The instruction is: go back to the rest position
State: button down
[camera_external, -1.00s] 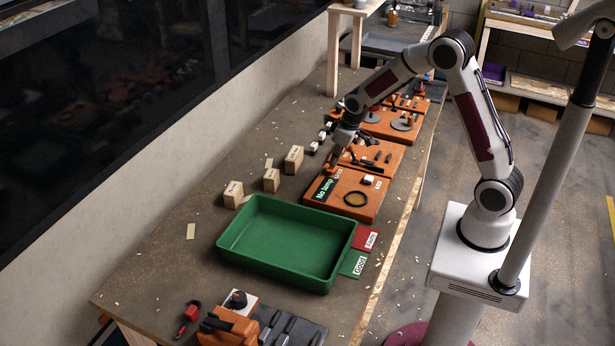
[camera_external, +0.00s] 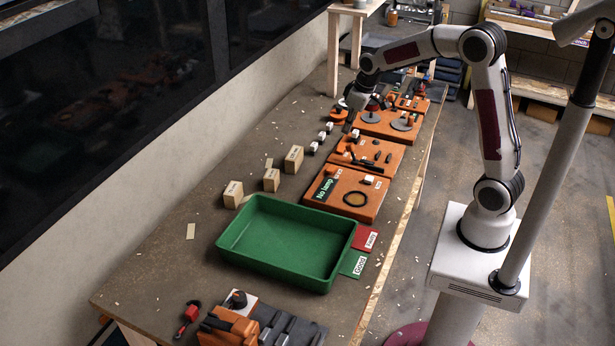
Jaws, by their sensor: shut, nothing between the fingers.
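My gripper (camera_external: 349,123) hangs pointing down from my raised arm, above the far half of the bench. It is shut and empty, near the left edge of the orange boards. In the picture it overlaps the orange board with grey discs (camera_external: 392,125). Its fingertips are small and dark here. I cannot tell its exact height above the bench.
The bench (camera_external: 160,270) carries a green tray (camera_external: 232,231), wooden blocks (camera_external: 271,180), small white-topped blocks (camera_external: 322,137) and a "No lamp" board (camera_external: 345,193). Red and green cards (camera_external: 366,238) lie beside the tray. A wooden stand (camera_external: 333,55) rises at the back.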

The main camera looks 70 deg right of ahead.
jog(key=shift+s+d+r, duration=0.1)
jog(key=shift+d+r, duration=0.05)
jog(key=shift+r, duration=0.25)
jog(key=shift+s, duration=0.1)
dwell(0.4)
jog(key=s+a+r, duration=0.2)
jog(key=s+a, duration=0.3)
jog(key=s, duration=0.4)
jog(key=s+a+r+t, duration=0.1)
jog(key=s+a+r, duration=0.2)
jog(key=s+a, duration=0.3)
jog(key=s+a+r+t, duration=0.1)
jog(key=s+a, duration=0.4)
jog(key=s, duration=0.7)
jog(key=shift+s+a+r+y, duration=0.2)
jog(key=shift+a+r+y, duration=0.15)
jog(key=shift+r, duration=0.45)
dwell(2.0)
